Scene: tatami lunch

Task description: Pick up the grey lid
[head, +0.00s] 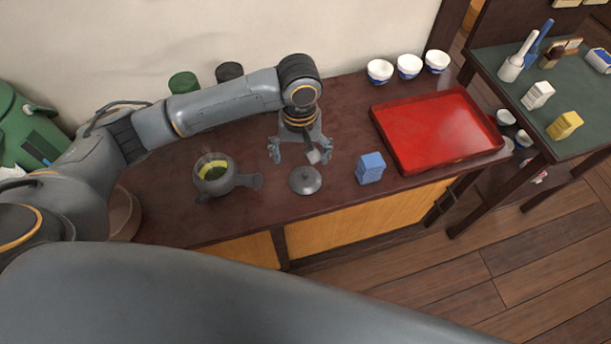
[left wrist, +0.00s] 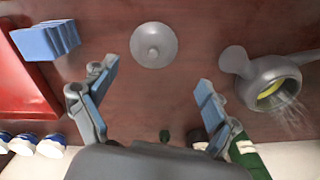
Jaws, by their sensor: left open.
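The grey lid (head: 306,180) is round with a knob on top and lies on the dark red-brown counter (head: 268,215). It also shows in the left wrist view (left wrist: 153,46), beyond the fingertips. My left gripper (head: 300,153) points down above the counter, just behind the lid in the head view. Its two fingers are spread apart with nothing between them, as the left wrist view also shows (left wrist: 158,80). The grey teapot (head: 214,176) stands uncovered left of the lid, with green-yellow contents and steam. My right gripper is not in view.
A blue carton (head: 369,168) stands close right of the lid. A red tray (head: 435,130) lies further right, with white-and-blue bowls (head: 409,66) behind it. Two dark green and black canisters (head: 184,83) stand by the wall. The counter in front of the lid is clear.

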